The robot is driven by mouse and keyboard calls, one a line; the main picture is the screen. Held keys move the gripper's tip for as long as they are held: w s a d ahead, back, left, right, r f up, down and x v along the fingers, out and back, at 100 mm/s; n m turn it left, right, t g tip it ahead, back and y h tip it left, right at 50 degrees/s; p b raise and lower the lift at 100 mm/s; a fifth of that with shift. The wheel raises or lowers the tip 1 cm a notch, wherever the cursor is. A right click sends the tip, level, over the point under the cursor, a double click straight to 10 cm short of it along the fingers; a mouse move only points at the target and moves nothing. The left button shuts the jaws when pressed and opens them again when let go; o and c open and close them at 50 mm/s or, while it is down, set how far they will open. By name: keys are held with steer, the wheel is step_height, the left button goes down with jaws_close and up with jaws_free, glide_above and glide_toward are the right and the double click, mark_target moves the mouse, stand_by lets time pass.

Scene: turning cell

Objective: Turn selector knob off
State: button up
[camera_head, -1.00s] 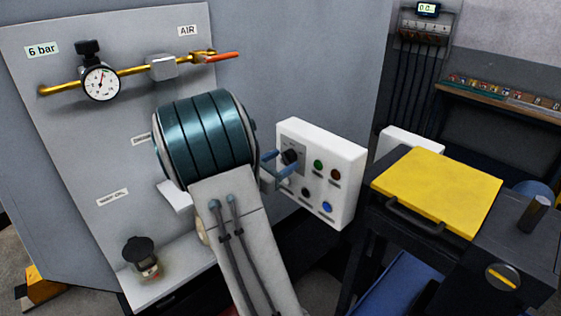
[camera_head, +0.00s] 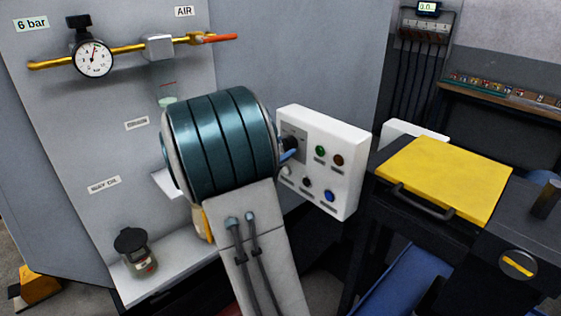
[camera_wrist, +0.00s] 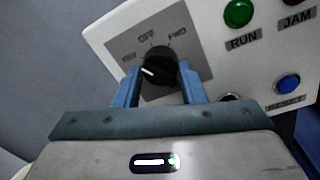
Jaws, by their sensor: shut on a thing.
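The black selector knob (camera_wrist: 158,70) is on a grey plate with marks OFF, FWD and a partly blurred one at the left. Its white pointer line points left and slightly up, toward the left mark rather than OFF. My gripper (camera_wrist: 158,84) has its two blue fingers on either side of the knob and is shut on it. In the head view the knob (camera_head: 290,144) is partly hidden by my gripper (camera_head: 287,155) and arm. The white control box (camera_head: 345,152) carries the knob.
The box also bears a green RUN button (camera_wrist: 238,13), a dark red JAM lamp (camera_wrist: 297,17) and a blue button (camera_wrist: 288,83). A yellow-topped cart (camera_head: 445,178) stands right of the box. A grey panel with a pressure gauge (camera_head: 94,58) is at the left.

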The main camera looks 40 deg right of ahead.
steer(key=m+b, duration=0.2)
steer(key=b, duration=0.1)
steer(key=f+m+b, duration=0.1)
steer(key=m+b, duration=0.1)
steer(key=b, duration=0.2)
steer(key=m+b, duration=0.1)
steer(key=b, duration=0.1)
steer(key=m+b, duration=0.1)
steer(key=b, duration=0.1)
steer(key=shift+r+m, duration=0.25)
steer(key=shift+m, duration=0.15)
steer(key=shift+r+b, duration=0.1)
steer(key=shift+b, duration=0.3)
steer(key=o, duration=1)
steer(key=shift+c, duration=0.2)
steer(key=s+a+b, duration=0.1)
steer(key=a, duration=1.2)
steer(key=shift+s+a+f, duration=0.3)
steer(key=shift+a, duration=0.05)
